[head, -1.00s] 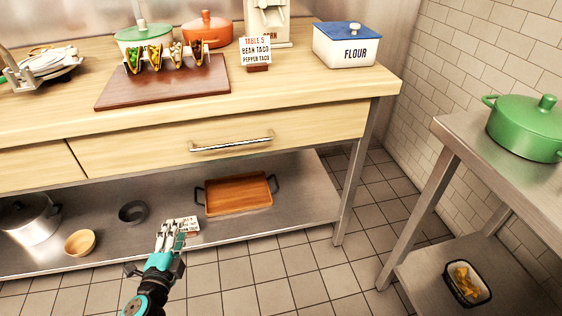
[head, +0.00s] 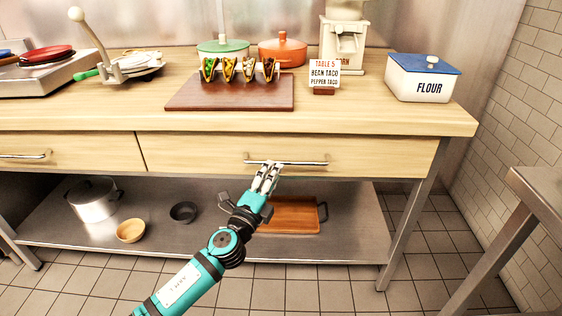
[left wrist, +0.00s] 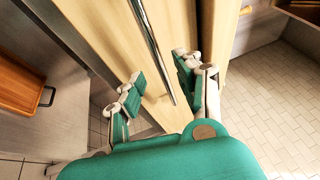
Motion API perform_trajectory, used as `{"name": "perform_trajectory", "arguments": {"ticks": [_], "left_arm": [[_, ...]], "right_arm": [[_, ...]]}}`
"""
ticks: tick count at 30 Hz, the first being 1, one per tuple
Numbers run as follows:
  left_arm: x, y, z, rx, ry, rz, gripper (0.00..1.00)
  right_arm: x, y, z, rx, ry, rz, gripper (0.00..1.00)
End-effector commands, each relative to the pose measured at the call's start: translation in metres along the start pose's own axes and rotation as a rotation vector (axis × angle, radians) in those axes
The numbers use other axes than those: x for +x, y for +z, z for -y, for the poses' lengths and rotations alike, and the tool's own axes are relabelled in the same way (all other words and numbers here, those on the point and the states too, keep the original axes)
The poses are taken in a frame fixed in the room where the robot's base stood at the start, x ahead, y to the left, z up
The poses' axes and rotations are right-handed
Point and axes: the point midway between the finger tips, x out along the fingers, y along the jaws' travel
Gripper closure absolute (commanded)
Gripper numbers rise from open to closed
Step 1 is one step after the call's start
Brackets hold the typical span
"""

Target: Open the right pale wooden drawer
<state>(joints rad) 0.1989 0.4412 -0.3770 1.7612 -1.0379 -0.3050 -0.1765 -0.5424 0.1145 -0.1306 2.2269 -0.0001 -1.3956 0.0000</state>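The right pale wooden drawer (head: 375,158) is shut under the worktop, with a horizontal metal bar handle (head: 312,163) on its front. My left gripper (head: 267,166) is in front of the drawer at the left part of the handle. In the left wrist view, the handle bar (left wrist: 152,42) runs between the spread fingers of my left gripper (left wrist: 158,78). The gripper is open, and I cannot tell whether a finger touches the bar. The drawer front (left wrist: 205,25) fills the upper middle of that view. My right gripper is not in view.
A left drawer (head: 75,152) adjoins it. The worktop (head: 120,112) holds a taco board (head: 190,100), table sign (head: 324,74) and flour box (head: 425,78). Below, a shelf holds an orange tray (head: 292,214). A metal table (head: 545,190) stands right, with floor between.

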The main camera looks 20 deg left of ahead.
Motion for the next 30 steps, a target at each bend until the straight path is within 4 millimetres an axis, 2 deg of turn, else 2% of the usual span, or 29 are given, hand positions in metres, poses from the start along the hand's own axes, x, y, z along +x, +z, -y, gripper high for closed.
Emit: {"name": "perform_trajectory", "arguments": {"ticks": [3,9,20,28,30], "left_arm": [[0.023,0.000,0.001,0.000,-0.002,0.000,0.65],[0.045,0.000,-0.001,-0.001,0.000,0.000,0.65],[0.051,0.000,-0.001,-0.002,0.001,0.000,0.65],[0.051,0.000,-0.001,-0.002,0.001,0.000,0.97],[0.051,0.000,-0.001,-0.001,0.001,0.000,1.00]], "right_arm": [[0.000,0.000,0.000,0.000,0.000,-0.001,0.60],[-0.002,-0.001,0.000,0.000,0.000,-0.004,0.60],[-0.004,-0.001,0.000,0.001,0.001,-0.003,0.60],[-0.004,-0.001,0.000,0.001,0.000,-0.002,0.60],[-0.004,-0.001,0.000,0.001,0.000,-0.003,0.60]]}}
